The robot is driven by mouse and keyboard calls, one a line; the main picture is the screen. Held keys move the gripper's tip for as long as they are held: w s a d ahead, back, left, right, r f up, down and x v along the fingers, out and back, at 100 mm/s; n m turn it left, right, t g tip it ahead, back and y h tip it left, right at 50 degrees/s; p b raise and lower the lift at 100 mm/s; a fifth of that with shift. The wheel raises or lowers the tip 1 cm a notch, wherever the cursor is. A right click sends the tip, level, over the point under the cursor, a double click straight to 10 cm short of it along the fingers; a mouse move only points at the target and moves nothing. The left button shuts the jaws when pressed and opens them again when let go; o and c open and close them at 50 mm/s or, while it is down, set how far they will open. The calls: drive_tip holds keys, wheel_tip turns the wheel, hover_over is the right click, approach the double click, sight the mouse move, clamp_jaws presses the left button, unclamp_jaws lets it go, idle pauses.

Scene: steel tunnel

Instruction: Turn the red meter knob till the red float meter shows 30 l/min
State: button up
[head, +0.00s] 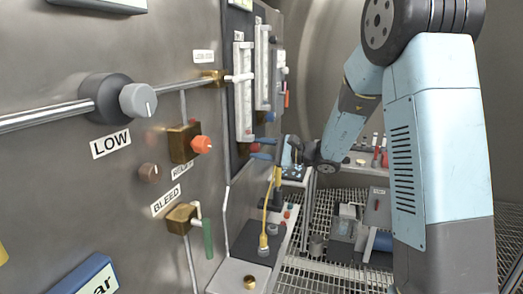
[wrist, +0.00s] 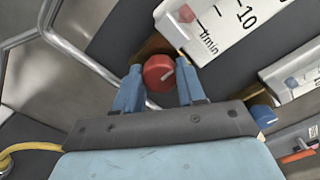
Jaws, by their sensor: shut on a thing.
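The red meter knob (wrist: 159,73), with a pale pointer line, sits between the two blue fingers of my gripper (wrist: 160,90) in the wrist view, and the fingers are shut on it. In the head view my gripper (head: 262,148) reaches the panel at the foot of the meters. The red float meter (head: 243,90) is the nearer upright white scale there. Its lower end (wrist: 222,22) shows in the wrist view with "10" and "l/min". A small red patch is near its bottom; I cannot tell whether it is the float. The reading is not legible.
A second meter (head: 264,68) stands beside it, with a blue knob (wrist: 263,114) below. Nearer on the panel are a grey LOW knob (head: 138,100), an orange-red knob (head: 201,144) and a green-handled bleed valve (head: 208,238). A yellow cable (head: 267,210) hangs below my gripper.

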drive_tip(key=shift+d+f, duration=0.1)
drive_tip(key=shift+f, duration=0.05)
drive_tip(key=shift+c, duration=0.9)
drive_tip(key=m, duration=0.7)
drive_tip(key=shift+m, duration=0.3)
drive_tip(key=m, duration=0.4)
drive_tip(key=shift+m, duration=1.9)
